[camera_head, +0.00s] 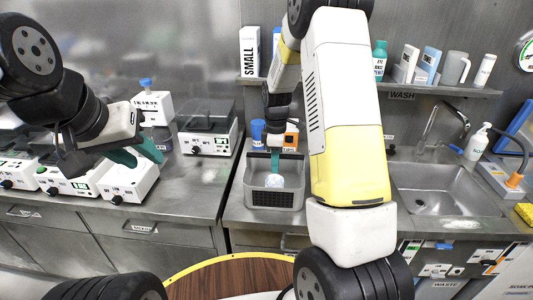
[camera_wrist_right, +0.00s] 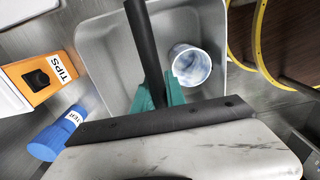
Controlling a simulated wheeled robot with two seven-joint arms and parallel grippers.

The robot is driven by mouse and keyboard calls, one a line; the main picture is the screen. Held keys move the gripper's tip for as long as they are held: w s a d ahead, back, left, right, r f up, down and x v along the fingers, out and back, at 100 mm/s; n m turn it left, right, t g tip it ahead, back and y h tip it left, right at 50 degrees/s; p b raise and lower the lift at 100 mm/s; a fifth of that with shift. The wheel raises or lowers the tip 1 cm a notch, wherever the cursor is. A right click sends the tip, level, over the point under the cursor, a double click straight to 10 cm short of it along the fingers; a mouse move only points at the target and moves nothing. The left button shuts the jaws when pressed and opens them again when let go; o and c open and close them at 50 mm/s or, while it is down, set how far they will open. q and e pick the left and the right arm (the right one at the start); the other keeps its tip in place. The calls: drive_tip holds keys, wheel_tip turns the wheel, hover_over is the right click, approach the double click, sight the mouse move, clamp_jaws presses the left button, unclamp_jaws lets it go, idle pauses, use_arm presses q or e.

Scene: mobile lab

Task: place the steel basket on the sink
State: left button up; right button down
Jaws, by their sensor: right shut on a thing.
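The steel basket (camera_head: 257,199) is a grey open bin on the counter left of the sink, with a whitish cup (camera_head: 274,181) inside. In the right wrist view the basket (camera_wrist_right: 102,38) lies below my gripper, and the cup (camera_wrist_right: 190,65) is tipped inside. My right gripper (camera_head: 275,160) points down into the basket; its green fingers (camera_wrist_right: 158,97) are shut on the dark bar across the basket's top. I cannot tell whether the basket is lifted. The sink (camera_head: 446,192) is at the right, its basin empty. My left gripper (camera_head: 137,158) is open and empty over the left bench devices.
A faucet (camera_head: 440,125), a soap bottle (camera_head: 477,142) and a yellow sponge (camera_head: 525,212) surround the sink. A shelf (camera_head: 440,89) with bottles hangs above. A round wooden table (camera_head: 233,280) is in front.

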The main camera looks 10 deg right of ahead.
drive_tip(key=c, duration=1.4)
unclamp_jaws()
drive_tip(key=shift+o, duration=0.2)
wheel_tip(320, 180, up, 12)
drive_tip(key=shift+f, duration=0.1)
drive_tip(key=s+r+m+t, duration=0.2)
drive_tip(key=s+r+m, duration=0.2)
drive_tip(key=s, duration=0.4)
drive_tip(key=s+a+r+m+t+y, duration=0.1)
drive_tip(key=s+r+m, duration=0.3)
drive_tip(key=s, duration=0.4)
drive_tip(key=s+a+r+m+t+y, duration=0.1)
drive_tip(key=s+r+m+t, duration=0.2)
drive_tip(key=s+m, duration=0.3)
drive_tip(key=s+r, duration=0.1)
drive_tip(key=s, duration=0.2)
drive_tip(key=shift+a+r, duration=0.25)
drive_tip(key=shift+r, duration=0.1)
drive_tip(key=shift+s, duration=0.1)
